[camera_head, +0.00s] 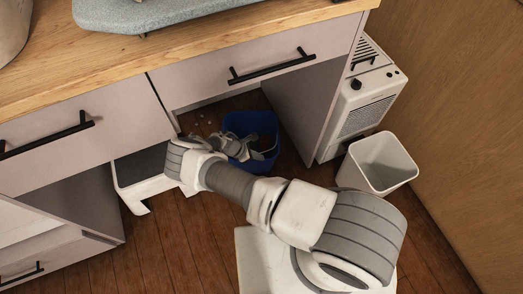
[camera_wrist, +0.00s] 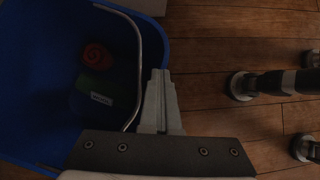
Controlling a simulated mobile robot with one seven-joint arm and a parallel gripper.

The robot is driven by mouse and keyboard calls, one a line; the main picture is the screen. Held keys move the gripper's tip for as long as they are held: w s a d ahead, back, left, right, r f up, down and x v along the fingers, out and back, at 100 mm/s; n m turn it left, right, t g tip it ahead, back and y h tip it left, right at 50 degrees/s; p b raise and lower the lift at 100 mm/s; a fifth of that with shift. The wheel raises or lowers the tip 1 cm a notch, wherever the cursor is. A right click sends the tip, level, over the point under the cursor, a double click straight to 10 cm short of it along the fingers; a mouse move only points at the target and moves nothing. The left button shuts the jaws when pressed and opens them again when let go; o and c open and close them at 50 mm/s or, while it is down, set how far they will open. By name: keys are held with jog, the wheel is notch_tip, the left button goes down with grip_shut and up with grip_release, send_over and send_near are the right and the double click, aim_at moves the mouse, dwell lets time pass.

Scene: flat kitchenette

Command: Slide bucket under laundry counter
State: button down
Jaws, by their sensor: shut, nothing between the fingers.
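The blue bucket (camera_head: 262,124) stands on the wooden floor in the open space under the counter (camera_head: 215,48), beneath a drawer. My gripper (camera_head: 250,150) reaches in from the front and partly hides the bucket. In the wrist view the bucket (camera_wrist: 30,75) fills the left side, with its metal handle lying along the rim. A red round thing (camera_wrist: 96,55) and a dark green thing with a white label (camera_wrist: 95,90) lie inside it. My gripper (camera_wrist: 160,75) is shut and empty, its fingertips at the bucket's right rim; I cannot tell whether they touch it.
A white bin (camera_head: 378,163) and a white heater-like appliance (camera_head: 362,100) stand right of the counter. A white stool-like piece (camera_head: 140,178) is left of my arm. Dark legs with round feet (camera_wrist: 245,86) stand on the floor in the wrist view. Bare floor lies in front.

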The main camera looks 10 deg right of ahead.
jog(key=shift+s+a+f, duration=0.1)
jog(key=shift+a+f, duration=0.2)
jog(key=shift+a, duration=0.3)
jog(key=s+a+r+p, duration=0.1)
jog(key=s+a, duration=0.1)
jog(key=a, duration=1)
jog(key=shift+a+r, duration=0.3)
jog(key=shift+r, duration=0.05)
jog(key=shift+s, duration=0.15)
